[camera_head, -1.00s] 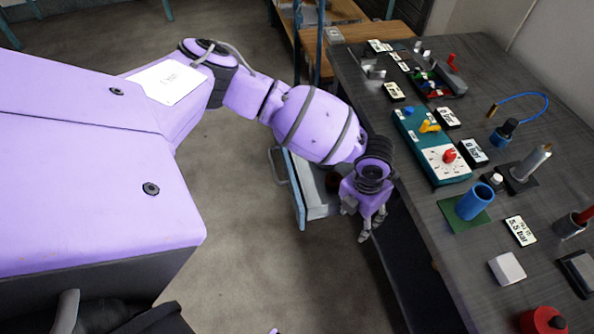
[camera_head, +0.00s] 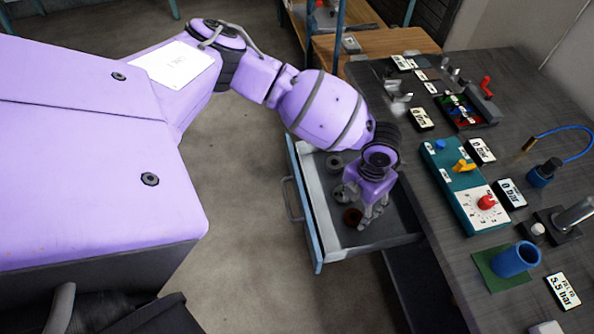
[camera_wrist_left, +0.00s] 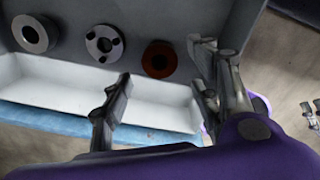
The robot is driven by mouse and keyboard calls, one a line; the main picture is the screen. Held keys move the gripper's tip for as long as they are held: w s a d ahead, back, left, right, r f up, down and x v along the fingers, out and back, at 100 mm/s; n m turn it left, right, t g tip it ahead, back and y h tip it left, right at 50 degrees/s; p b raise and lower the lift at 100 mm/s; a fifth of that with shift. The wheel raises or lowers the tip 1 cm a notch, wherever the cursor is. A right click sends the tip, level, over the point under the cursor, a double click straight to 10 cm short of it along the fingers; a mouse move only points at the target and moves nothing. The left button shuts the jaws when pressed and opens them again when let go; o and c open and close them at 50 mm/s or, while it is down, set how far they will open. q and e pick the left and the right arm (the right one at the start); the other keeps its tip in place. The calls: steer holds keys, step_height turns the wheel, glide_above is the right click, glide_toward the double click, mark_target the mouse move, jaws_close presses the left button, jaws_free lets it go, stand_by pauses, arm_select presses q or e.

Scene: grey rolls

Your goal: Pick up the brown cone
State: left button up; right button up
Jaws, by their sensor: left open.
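The brown cone (camera_head: 352,217) lies in the open drawer (camera_head: 308,218). From above it looks like a brown ring with a dark hole, and it also shows in the left wrist view (camera_wrist_left: 159,59). My left gripper (camera_head: 374,218) is over the drawer, just right of the cone and partly in front of it. In the left wrist view its open, empty fingers (camera_wrist_left: 163,65) frame the cone, one at lower left and one at right. My right gripper is not in view.
Two grey rolls lie in the drawer beside the cone: a plain one (camera_wrist_left: 33,36) and one with dark spots (camera_wrist_left: 105,43). The drawer walls stand close around. A dark worktop (camera_head: 440,215) with a teal control box (camera_head: 462,185) and a blue cup (camera_head: 516,259) is at right.

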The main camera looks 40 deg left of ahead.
mark_target(353, 216)
arm_select(q)
steer(key=shift+f, duration=0.5)
steer(key=f, duration=0.7)
steer(key=shift+s+a, duration=0.1)
steer(key=shift+a, duration=0.2)
steer(key=shift+r, duration=0.1)
steer(key=c, duration=0.4)
steer(key=shift+r, duration=0.1)
jaws_close()
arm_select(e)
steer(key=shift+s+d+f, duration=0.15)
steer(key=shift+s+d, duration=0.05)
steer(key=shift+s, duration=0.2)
arm_select(q)
steer(key=shift+w+r, duration=0.1)
steer(key=shift+w, duration=0.1)
